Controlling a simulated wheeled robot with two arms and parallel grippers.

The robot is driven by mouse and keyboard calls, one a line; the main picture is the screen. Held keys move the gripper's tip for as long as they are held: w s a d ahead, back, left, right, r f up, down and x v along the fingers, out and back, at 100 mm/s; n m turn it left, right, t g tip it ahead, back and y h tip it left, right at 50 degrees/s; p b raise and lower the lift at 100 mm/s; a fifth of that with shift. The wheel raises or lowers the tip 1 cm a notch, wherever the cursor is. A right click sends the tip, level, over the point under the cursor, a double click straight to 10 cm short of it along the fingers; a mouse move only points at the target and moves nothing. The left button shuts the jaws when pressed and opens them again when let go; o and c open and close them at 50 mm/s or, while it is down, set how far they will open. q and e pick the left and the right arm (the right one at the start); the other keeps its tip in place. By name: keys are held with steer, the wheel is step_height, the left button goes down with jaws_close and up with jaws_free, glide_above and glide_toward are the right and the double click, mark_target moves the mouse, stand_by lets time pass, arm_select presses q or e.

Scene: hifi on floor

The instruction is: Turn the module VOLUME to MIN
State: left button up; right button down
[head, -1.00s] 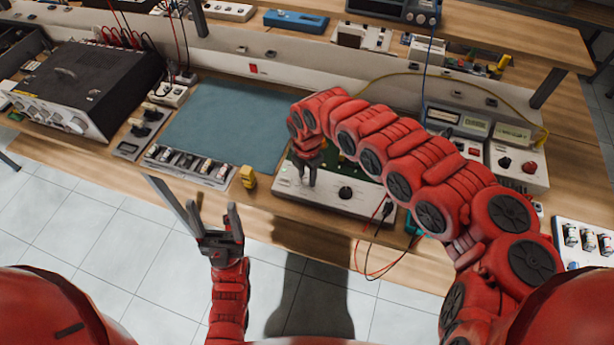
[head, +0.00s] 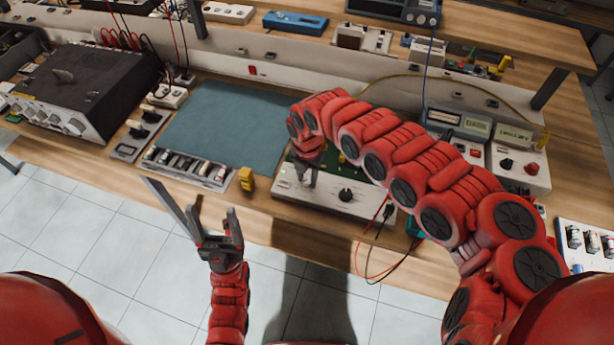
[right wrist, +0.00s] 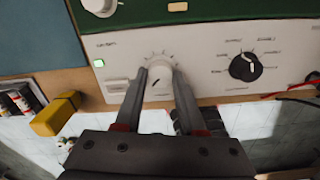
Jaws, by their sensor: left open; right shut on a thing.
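The module (head: 320,200) is a pale panel with a green board behind it, at the bench's front edge. In the right wrist view, a pale knob (right wrist: 158,88) with a dark pointer line sits inside a ring of scale marks. My right gripper (right wrist: 159,76) is shut on this knob, one finger on each side. The labels are too blurred to read. In the head view my right gripper (head: 308,180) reaches down to the panel's left part and hides the knob. My left gripper (head: 208,212) is open and empty, in front of the bench.
A black selector knob (right wrist: 245,66) sits right of the held knob, and another pale knob (right wrist: 100,4) is at upper left. A yellow block (head: 246,179) stands left of the module. Red and black leads (head: 378,240) hang at its right.

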mark_target(307, 180)
steer(key=c, duration=0.5)
jaws_free()
step_height(307, 180, up, 6)
steer(key=shift+w+f+b, duration=0.1)
steer(key=shift+f+b, duration=0.15)
steer(key=shift+b, duration=0.25)
step_height(307, 180, up, 12)
steer(key=p, duration=0.9)
steer(key=shift+a+f, duration=0.1)
